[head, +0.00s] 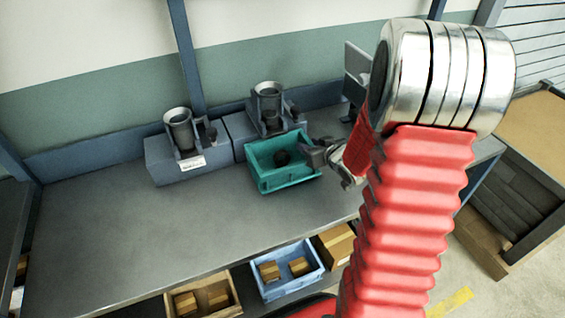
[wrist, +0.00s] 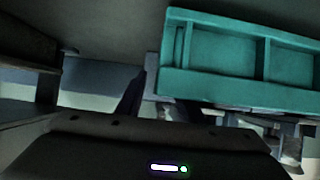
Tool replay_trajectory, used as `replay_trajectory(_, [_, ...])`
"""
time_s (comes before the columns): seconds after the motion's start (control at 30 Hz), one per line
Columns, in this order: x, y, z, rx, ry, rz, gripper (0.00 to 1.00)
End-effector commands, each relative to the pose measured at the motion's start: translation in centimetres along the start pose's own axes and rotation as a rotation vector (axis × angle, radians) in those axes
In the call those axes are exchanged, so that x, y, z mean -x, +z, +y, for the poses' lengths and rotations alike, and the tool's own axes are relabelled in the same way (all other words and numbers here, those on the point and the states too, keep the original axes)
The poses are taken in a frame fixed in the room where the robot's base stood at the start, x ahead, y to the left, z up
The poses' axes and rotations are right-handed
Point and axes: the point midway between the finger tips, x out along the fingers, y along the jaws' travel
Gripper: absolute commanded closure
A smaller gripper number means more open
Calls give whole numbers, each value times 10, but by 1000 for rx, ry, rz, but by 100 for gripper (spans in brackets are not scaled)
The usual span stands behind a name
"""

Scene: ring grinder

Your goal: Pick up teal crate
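Two grinder units (head: 181,137) (head: 266,110) stand along the back of the bench (head: 130,225). A blue bin (head: 290,287) and a wooden bin (head: 225,305), both with brown blocks, sit below the front edge. The bench's left and middle are clear.

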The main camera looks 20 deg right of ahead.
Motion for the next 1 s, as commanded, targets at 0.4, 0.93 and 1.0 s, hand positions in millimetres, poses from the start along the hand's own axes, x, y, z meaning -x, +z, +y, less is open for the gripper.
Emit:
replay_trajectory(0.4, [0,0,0,0,0,0,90])
replay_trajectory(0.93, [0,-1,0,0,0,3,100])
replay_trajectory(1.0, [0,-1,0,0,0,3,100])
